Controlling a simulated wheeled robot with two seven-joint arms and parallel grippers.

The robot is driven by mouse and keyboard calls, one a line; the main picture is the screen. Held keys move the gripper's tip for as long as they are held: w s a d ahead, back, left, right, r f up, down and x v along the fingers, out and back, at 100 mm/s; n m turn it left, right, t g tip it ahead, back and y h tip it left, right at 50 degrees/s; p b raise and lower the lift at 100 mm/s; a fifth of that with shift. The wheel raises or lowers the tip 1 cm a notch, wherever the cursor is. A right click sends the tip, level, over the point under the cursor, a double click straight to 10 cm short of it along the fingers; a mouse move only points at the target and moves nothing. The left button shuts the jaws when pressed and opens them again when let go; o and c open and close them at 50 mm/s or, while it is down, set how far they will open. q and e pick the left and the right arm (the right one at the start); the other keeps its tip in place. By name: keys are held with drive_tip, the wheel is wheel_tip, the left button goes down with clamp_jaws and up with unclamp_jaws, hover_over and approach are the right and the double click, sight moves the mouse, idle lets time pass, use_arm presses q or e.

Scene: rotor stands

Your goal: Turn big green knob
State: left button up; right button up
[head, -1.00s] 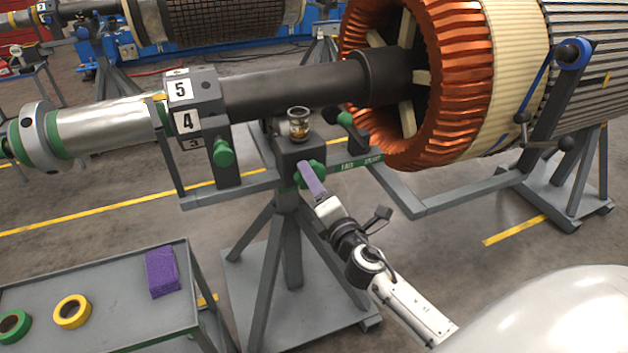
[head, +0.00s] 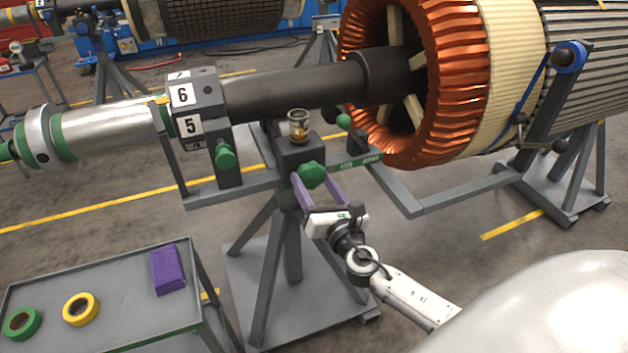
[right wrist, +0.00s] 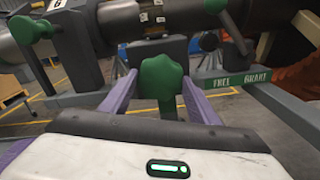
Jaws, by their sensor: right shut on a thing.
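The big green knob (head: 312,175) sits on the front of the grey stand head (head: 300,152). My right gripper (head: 315,181) reaches up from below right, with one purple finger on each side of the knob, shut on it. The right wrist view shows the knob (right wrist: 162,80) upright between the two fingers (right wrist: 160,92). My left gripper is not in view.
The dark shaft (head: 290,90) with a numbered block (head: 190,122) runs overhead to the orange rotor windings (head: 450,80). A smaller green knob (head: 225,157) is to the left. A grey cart (head: 120,290) stands at lower left.

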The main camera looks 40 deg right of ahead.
drive_tip(key=shift+n, duration=0.5)
drive_tip(key=o, duration=1.1)
drive_tip(key=shift+c, duration=0.2)
drive_tip(key=b+v, duration=0.1)
drive_tip(key=v, duration=0.9)
drive_tip(key=shift+s, duration=0.15)
drive_tip(key=shift+a+f, duration=0.1)
